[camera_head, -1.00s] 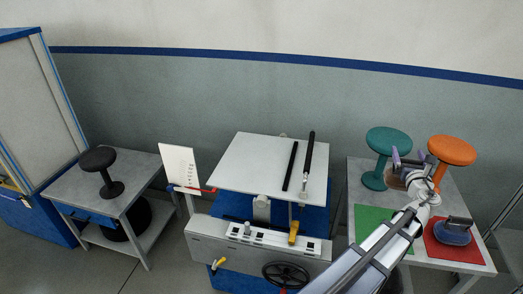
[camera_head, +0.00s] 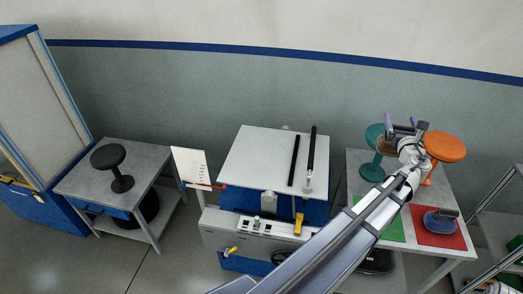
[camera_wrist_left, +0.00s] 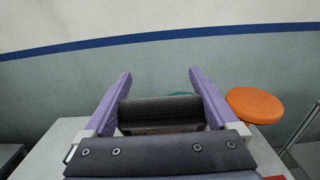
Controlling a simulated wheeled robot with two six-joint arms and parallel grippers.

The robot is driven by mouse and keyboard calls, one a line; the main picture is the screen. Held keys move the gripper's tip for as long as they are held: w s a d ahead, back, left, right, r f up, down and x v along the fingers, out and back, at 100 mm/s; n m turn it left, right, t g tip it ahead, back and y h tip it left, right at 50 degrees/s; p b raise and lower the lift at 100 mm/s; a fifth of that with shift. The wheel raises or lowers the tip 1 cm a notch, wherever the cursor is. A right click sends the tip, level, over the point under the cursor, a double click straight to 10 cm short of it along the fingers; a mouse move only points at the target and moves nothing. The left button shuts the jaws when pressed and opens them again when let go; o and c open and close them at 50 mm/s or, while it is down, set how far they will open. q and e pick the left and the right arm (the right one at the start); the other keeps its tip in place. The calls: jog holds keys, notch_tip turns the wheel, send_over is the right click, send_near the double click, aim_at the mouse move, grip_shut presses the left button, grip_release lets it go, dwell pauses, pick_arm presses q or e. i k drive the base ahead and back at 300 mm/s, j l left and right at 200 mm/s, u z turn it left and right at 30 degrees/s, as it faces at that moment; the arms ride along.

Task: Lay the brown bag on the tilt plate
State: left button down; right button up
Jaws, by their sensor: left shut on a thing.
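The brown bag (camera_head: 384,147) is partly hidden behind my left gripper (camera_head: 402,130), over the table at the right. In the left wrist view, my left gripper (camera_wrist_left: 158,75) has its purple fingers on both sides of the bag's dark ribbed handle (camera_wrist_left: 160,108) and is shut on it. The bag's body is mostly hidden below the handle. The tilt plate (camera_head: 255,160) is a pale flat board on the machine at the centre, left of the gripper. My right gripper is not in view.
A teal stool (camera_head: 374,137) and an orange stool (camera_head: 445,146) stand close to the gripper. A blue bag (camera_head: 440,221) sits on a red mat (camera_head: 424,239).

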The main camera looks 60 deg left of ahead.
aim_at(264, 162)
jog(key=k+j, duration=0.3)
jog(key=j, duration=0.15)
jog(key=k+j, duration=0.3)
jog(key=j, duration=0.15)
jog(key=k+j, duration=0.1)
jog(key=j, duration=0.2)
jog(key=k+j, duration=0.1)
jog(key=j, duration=0.25)
jog(key=k+j, duration=0.1)
jog(key=j, duration=0.2)
jog(key=i+j, duration=0.1)
jog(key=j, duration=0.3)
